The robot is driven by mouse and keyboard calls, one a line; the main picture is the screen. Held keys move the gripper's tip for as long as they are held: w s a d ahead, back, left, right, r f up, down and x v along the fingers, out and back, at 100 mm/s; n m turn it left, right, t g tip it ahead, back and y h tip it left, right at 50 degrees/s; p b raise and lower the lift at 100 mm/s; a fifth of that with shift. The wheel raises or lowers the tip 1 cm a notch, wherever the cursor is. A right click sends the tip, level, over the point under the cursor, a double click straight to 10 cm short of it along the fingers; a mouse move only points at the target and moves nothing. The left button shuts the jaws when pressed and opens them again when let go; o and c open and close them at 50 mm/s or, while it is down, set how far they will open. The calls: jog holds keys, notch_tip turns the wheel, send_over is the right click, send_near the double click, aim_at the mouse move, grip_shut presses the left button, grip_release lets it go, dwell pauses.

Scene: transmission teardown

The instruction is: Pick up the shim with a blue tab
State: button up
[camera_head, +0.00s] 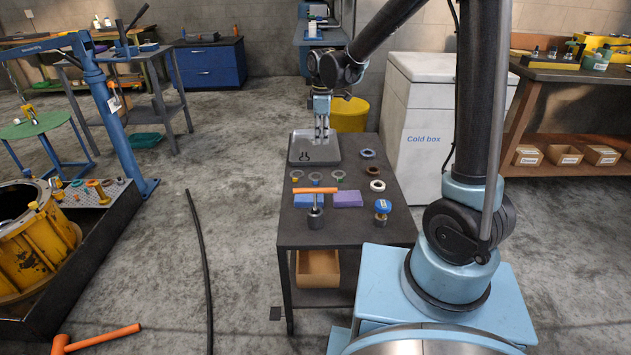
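Three thin grey ring shims lie in a row across the middle of the dark worktable (345,230). The middle shim (315,176) seems to have a small blue tab on its near side. The left shim (297,174) has a yellowish tab, and the right shim (338,174) has a greenish one. My gripper (322,136) points down over the grey tray (300,138), beyond the row of shims. It holds nothing that I can see. Its two fingers are close together, too small here to tell whether they are parted.
A dark small part (305,157) lies in the tray. Rings (377,185) lie at right. A white cold box (420,120) stands behind the table's right side.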

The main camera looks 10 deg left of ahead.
aim_at(317, 181)
jog(key=shift+n, duration=0.3)
jog(key=f, duration=0.6)
jog(key=a+f, duration=0.1)
jog(key=f, duration=1.1)
jog(key=shift+a+f, duration=0.1)
jog(key=shift+a, duration=0.3)
grip_shut()
